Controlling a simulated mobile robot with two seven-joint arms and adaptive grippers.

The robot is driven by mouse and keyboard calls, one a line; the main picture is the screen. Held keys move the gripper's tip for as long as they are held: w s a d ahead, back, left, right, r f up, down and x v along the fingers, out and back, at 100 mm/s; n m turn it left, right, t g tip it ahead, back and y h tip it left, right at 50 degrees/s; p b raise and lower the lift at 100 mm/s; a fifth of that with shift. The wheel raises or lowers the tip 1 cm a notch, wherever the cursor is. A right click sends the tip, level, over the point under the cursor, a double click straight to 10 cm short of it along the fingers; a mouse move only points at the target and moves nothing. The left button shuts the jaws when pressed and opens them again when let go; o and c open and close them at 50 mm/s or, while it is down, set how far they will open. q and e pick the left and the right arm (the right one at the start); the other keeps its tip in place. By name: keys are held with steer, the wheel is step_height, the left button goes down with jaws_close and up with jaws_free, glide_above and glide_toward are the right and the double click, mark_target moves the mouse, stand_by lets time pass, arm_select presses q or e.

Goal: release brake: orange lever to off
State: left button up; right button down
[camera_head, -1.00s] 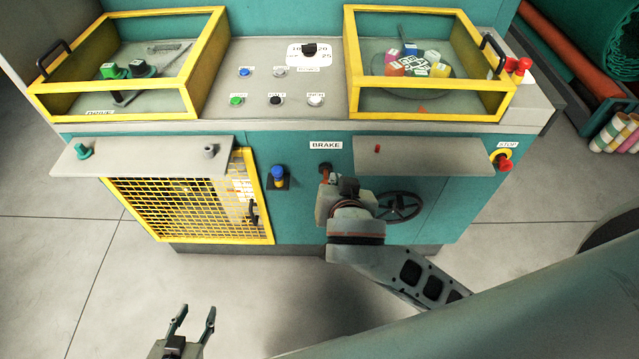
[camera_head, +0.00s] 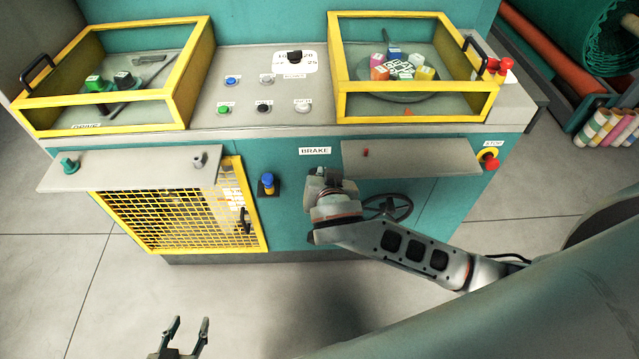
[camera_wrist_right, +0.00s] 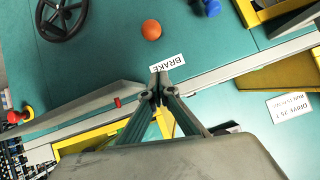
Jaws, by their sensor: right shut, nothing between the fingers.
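The orange lever shows in the right wrist view as a round orange knob (camera_wrist_right: 152,30) on the teal panel, on the far side of the BRAKE label (camera_wrist_right: 167,63) from my fingers. My right gripper (camera_wrist_right: 158,92) is shut and empty, its fingertips apart from the knob in that picture. In the head view my right wrist and hand are in front of the panel just below the BRAKE label (camera_head: 315,151), and they hide the lever. Its position or any off mark cannot be read. My left gripper (camera_head: 188,328) is open and empty, low in front of the machine.
A black handwheel (camera_head: 388,207) is right beside my right wrist. A grey shelf (camera_head: 410,158) juts out above it, and another grey shelf (camera_head: 130,172) is at left. A blue knob (camera_head: 267,183) is left of the BRAKE label. A red stop button (camera_head: 489,162) is at far right.

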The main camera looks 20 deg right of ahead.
steer(key=f, duration=0.1)
steer(key=w+f, duration=0.2)
steer(key=f, duration=0.1)
steer(key=shift+s+a+f, duration=0.2)
steer(key=shift+s+f, duration=0.05)
steer(key=shift+f, duration=0.4)
steer(key=shift+f, duration=0.15)
